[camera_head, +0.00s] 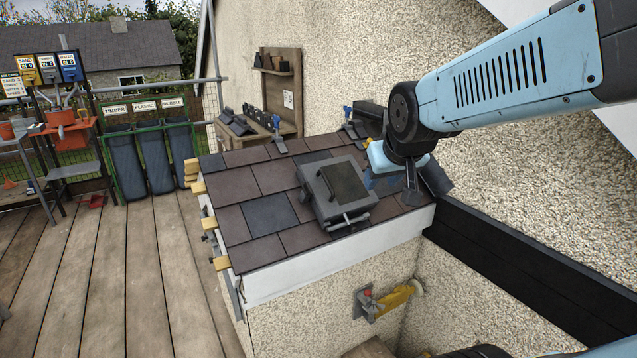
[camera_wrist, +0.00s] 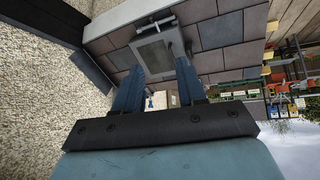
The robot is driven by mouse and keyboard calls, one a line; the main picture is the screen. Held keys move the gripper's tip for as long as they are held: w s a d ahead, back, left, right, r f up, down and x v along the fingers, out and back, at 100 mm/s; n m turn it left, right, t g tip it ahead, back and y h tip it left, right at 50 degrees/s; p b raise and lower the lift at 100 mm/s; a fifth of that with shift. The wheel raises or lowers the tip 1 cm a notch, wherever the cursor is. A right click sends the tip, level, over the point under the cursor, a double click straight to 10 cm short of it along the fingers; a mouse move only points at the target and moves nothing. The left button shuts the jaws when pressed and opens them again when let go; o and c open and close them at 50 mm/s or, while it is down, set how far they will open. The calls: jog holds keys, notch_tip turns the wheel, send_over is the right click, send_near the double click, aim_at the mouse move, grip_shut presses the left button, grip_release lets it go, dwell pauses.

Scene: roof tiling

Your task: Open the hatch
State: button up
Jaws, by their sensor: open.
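The hatch (camera_head: 338,192) is a grey raised frame with a dark panel, set in the small tiled roof. Its lid looks shut, lying flat along the slope. A thin dark handle (camera_head: 326,184) shows on its left part, and a pale metal bar (camera_head: 350,222) runs along its lower edge. My gripper (camera_head: 374,181) is just right of the hatch in the head view, partly hidden by my wrist. In the wrist view my gripper (camera_wrist: 158,68) has its two blue fingers apart and empty, with the hatch (camera_wrist: 157,56) beyond them. I cannot tell the exact gap to it.
Brown and slate tiles (camera_head: 245,187) surround the hatch. A rough wall (camera_head: 500,170) closes the right side, with a dark beam (camera_head: 530,265) along it. A yellow-handled tool (camera_head: 395,297) hangs below the roof edge. The wooden deck (camera_head: 110,280) at left is mostly free.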

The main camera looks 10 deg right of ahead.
jog(key=w+d+f+n+t, duration=0.15)
jog(key=w+f, duration=0.25)
jog(key=w, duration=0.5)
jog(key=w+d+f+t, duration=0.1)
jog(key=w+f+t, duration=0.2)
jog(key=w, duration=0.6)
jog(key=n+t+y, duration=0.2)
jog(key=t+y, duration=0.2)
jog(key=t, duration=0.1)
send_near(327, 181)
jog(key=w, duration=0.3)
jog(key=w+a, duration=0.1)
jog(key=w, duration=0.3)
jog(key=w+a, duration=0.1)
jog(key=w, duration=0.2)
jog(key=shift+w+f, duration=0.3)
jog(key=shift+f, duration=0.1)
grip_shut()
jog(key=shift+d, duration=0.15)
